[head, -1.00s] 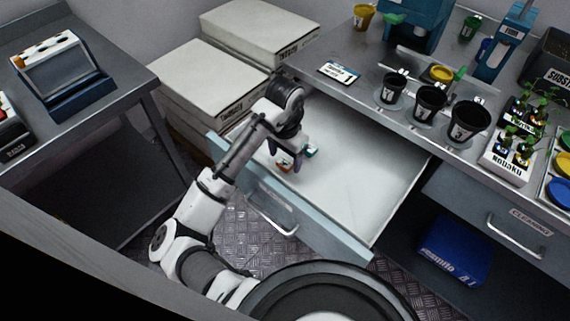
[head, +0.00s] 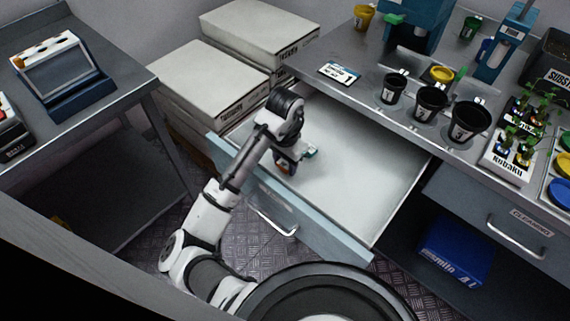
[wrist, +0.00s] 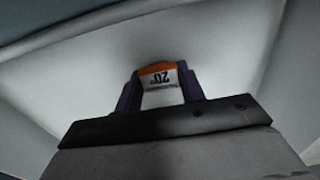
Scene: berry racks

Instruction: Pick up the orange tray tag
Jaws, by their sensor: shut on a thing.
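The orange tray tag (wrist: 158,69) is between the two dark fingers of my gripper (wrist: 160,88) in the wrist view. It has an orange edge and a white face with dark print that appears upside down. In the head view my gripper (head: 285,166) is low inside the open drawer, near its left front part. A small orange bit of the tag (head: 281,169) shows at the fingertips. My gripper is shut on the tag. I cannot tell whether the tag touches the drawer floor. A small teal and white item (head: 311,152) shows just right of the gripper.
The open drawer (head: 350,185) has a pale, mostly bare floor and a raised front wall (head: 335,238). Black pots (head: 430,102) and seedling racks (head: 512,155) stand on the counter above. White boxes (head: 210,80) are stacked behind on the left. A blue box (head: 455,250) lies on the lower shelf.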

